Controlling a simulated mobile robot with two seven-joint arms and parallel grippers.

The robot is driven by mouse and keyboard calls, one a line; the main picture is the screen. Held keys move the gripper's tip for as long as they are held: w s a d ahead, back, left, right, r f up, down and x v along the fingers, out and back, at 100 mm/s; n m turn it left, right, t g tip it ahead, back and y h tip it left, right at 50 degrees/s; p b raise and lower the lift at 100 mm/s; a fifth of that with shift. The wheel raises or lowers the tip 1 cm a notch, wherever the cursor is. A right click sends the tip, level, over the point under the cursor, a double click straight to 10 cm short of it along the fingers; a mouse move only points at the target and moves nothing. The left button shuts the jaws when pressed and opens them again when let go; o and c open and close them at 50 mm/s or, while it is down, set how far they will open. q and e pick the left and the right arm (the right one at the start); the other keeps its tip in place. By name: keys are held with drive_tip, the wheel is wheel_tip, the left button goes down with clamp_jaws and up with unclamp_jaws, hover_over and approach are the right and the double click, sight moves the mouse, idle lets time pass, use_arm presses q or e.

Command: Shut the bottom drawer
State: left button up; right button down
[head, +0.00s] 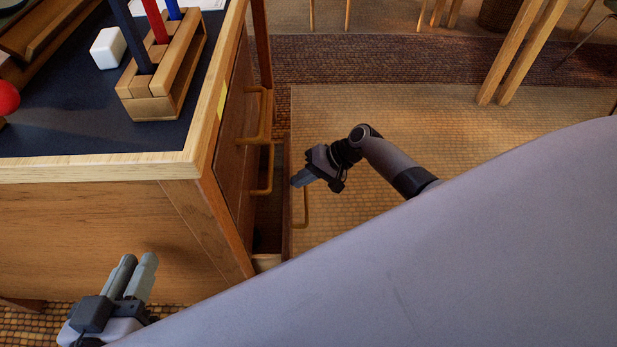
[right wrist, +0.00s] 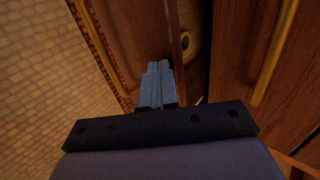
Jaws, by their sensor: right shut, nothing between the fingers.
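The bottom drawer (head: 271,262) stands partly open from the wooden cabinet (head: 95,215) in the head view, with a dark gap behind its front. Its handle (head: 304,212) is on the outer face. My right gripper (head: 299,178) is shut and empty at the top of the drawer front. In the right wrist view its closed fingers (right wrist: 157,85) lie over the drawer front (right wrist: 141,30); whether they touch it I cannot tell. My left gripper (head: 138,268) is low at the left, in front of the cabinet's side; its finger gap is unclear.
Two upper drawers with handles (head: 262,172) look shut. A round yellowish object (right wrist: 189,42) shows inside the open drawer. A wooden rack (head: 165,70), a white cube (head: 108,48) and a red ball (head: 8,97) are on the cabinet top. Carpet right of the drawer is clear.

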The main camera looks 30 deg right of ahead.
sight(286, 180)
drive_tip(key=shift+w+a, duration=0.3)
drive_tip(key=shift+a, duration=0.3)
drive_tip(key=shift+w+a, duration=0.25)
drive_tip(key=shift+a, duration=0.35)
drive_tip(key=shift+w+a, duration=0.3)
drive_tip(key=shift+a, duration=0.3)
drive_tip(key=shift+r, duration=0.1)
